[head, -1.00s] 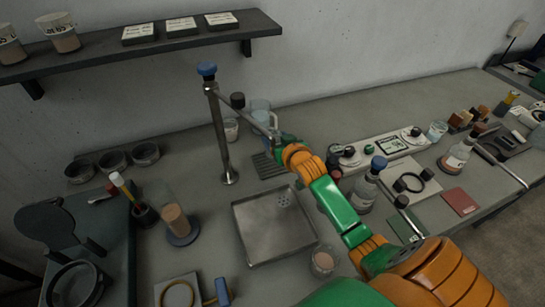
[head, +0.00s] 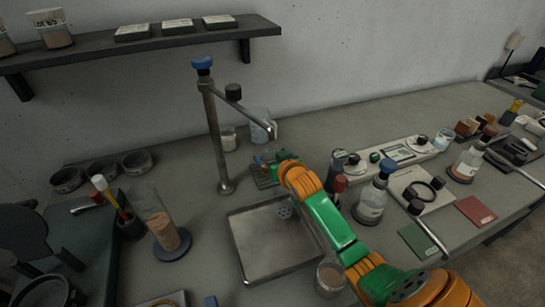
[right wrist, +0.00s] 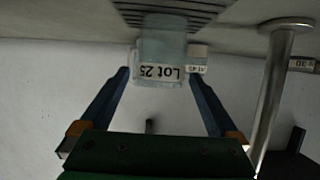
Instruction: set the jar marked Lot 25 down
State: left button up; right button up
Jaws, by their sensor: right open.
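The jar marked Lot 25 (right wrist: 162,50) is pale, clear and bluish. The right wrist view shows it upside down, at the dark slotted grate. My right gripper (right wrist: 163,82) is open, with one blue finger on each side of the jar and a visible gap at both sides. In the head view my right gripper (head: 276,157) is over the slotted grate (head: 263,180), beyond the metal tray; the jar is hard to make out there. My left gripper is not in view.
A metal post with a side arm (head: 215,140) stands just left of my right gripper. A pale jug (head: 260,125) and a small labelled jar (head: 228,138) stand behind. A shallow metal tray (head: 265,250) lies in front. Bottles (head: 371,203) stand at right.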

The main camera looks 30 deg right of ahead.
jog(key=shift+r, duration=0.1)
jog(key=v, duration=1.2)
jog(key=shift+p, duration=0.3)
